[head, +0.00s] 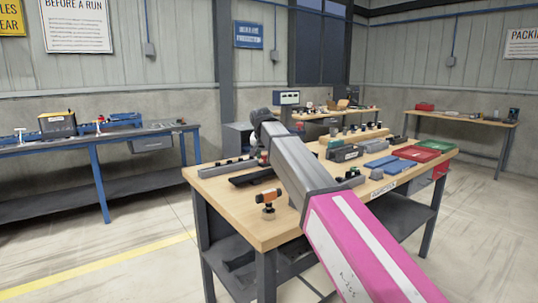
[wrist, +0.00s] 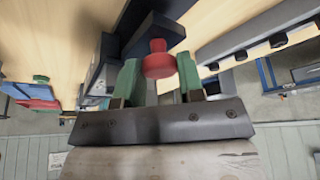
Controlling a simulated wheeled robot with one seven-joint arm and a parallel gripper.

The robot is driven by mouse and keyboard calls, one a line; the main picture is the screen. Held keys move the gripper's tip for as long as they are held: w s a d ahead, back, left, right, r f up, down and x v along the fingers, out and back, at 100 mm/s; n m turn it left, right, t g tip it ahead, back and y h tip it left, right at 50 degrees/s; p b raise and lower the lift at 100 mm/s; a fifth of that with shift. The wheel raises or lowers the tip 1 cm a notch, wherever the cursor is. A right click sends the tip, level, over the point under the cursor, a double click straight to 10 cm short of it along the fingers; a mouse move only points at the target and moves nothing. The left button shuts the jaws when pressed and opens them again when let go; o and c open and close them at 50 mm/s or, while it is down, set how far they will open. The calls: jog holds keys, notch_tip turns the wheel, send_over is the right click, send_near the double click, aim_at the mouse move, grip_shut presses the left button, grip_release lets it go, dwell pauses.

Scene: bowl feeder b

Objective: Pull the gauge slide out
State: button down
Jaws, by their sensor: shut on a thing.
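A red round knob (wrist: 158,62) sits between the two green fingers of my gripper (wrist: 160,75) in the wrist view. The fingers are closed on it from both sides. Just behind the knob is a dark block (wrist: 152,32), which appears to be the gauge the knob belongs to; how far the slide stands out of it I cannot tell. In the head view my arm reaches across the wooden workbench (head: 240,225) to its far left part, and my gripper is largely hidden there by the arm.
A long grey rail with dark knobs (wrist: 262,42) runs beside the gripper in the wrist view. On the bench are an orange-and-black device (head: 268,197), blue plates (head: 381,161), a green tray (head: 436,145) and a red tray (head: 416,154).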

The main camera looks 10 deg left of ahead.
jog(key=s+a, duration=1.4)
jog(key=s, duration=0.2)
jog(key=shift+s, duration=0.3)
jog(key=shift+a, duration=0.15)
jog(key=c, duration=0.8)
grip_release()
jog(key=shift+s, duration=0.1)
jog(key=shift+o, duration=0.2)
jog(key=shift+r, duration=0.1)
jog(key=v, duration=1)
jog(key=shift+r, duration=0.3)
jog(key=shift+s, duration=0.1)
